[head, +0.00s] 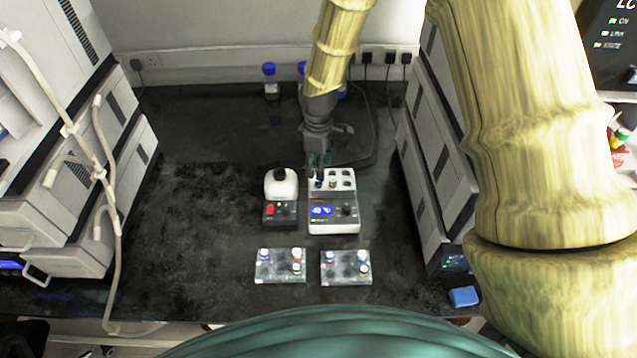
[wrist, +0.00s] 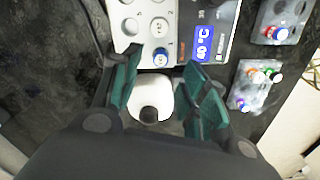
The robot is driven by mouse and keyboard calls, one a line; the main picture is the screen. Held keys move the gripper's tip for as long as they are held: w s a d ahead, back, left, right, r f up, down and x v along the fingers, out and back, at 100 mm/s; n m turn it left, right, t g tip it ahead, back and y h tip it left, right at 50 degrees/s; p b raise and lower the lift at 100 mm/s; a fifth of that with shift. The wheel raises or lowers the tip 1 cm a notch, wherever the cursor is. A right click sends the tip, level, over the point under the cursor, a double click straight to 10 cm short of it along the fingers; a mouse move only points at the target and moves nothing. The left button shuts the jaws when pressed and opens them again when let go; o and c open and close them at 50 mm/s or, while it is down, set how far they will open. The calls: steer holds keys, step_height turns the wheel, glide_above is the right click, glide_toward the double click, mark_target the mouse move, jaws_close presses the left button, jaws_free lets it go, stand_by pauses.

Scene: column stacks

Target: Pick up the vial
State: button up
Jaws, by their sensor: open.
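Several small capped vials are in view. In the wrist view a blue cap (wrist: 160,56) shows in the block just beyond my finger tips. My gripper (head: 318,160) is above the back left of the block. In the wrist view my gripper (wrist: 165,90) is open, its dark green fingers apart with nothing held between them. The white-topped mixer (wrist: 151,97) shows below the gap.
Two clear racks, the left one (head: 266,277) and the right one (head: 345,281), hold several capped vials in front of the block. Grey instrument stacks (head: 75,190) flank the bench. Blue-capped bottles (head: 270,82) stand at the back. The bench left of the mixer is clear.

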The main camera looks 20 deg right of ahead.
mark_target(318, 185)
steer(key=shift+f+p, duration=1.35)
steer(key=shift+f, duration=1.5)
steer(key=c, duration=0.9)
